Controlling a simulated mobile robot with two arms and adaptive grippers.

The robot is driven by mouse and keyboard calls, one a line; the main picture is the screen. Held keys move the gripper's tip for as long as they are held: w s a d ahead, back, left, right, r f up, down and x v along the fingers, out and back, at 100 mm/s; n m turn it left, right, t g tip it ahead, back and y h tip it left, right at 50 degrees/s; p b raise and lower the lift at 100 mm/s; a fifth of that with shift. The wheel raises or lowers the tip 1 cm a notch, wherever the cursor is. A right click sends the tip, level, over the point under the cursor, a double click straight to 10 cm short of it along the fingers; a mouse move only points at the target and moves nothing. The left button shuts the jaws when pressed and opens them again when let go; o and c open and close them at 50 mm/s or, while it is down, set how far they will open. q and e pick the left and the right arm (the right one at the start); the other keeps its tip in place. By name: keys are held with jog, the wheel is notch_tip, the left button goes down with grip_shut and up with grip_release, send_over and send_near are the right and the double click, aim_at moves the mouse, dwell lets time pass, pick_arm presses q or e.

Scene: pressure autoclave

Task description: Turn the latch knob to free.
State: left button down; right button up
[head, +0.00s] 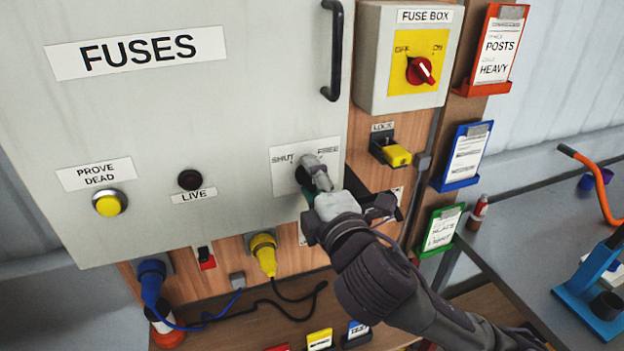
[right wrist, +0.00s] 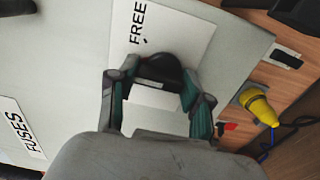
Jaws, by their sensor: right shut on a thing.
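In the right wrist view the black knob (right wrist: 158,70) sits between the two fingers of my right gripper (right wrist: 155,92), beside the word FREE. My right gripper is shut on the knob. The head view does not show clearly which way the knob points. My left gripper is not in view.
A black door handle (head: 335,50) stands out above the knob. To the right are the fuse box (head: 385,90) with its red switch and a yellow padlock (head: 397,155). Yellow (head: 264,252) and blue (head: 152,278) plugs sit below the door. A workbench (head: 535,215) stands at right.

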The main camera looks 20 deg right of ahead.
jog(key=m, duration=0.4)
jog(key=shift+d+r+m+p, duration=0.15)
jog(key=shift+r+m+p, duration=0.05)
jog(key=shift+m+p, duration=0.55)
jog(key=shift+m, duration=1.55)
jog(key=o, duration=1.1)
jog(key=shift+f, duration=0.1)
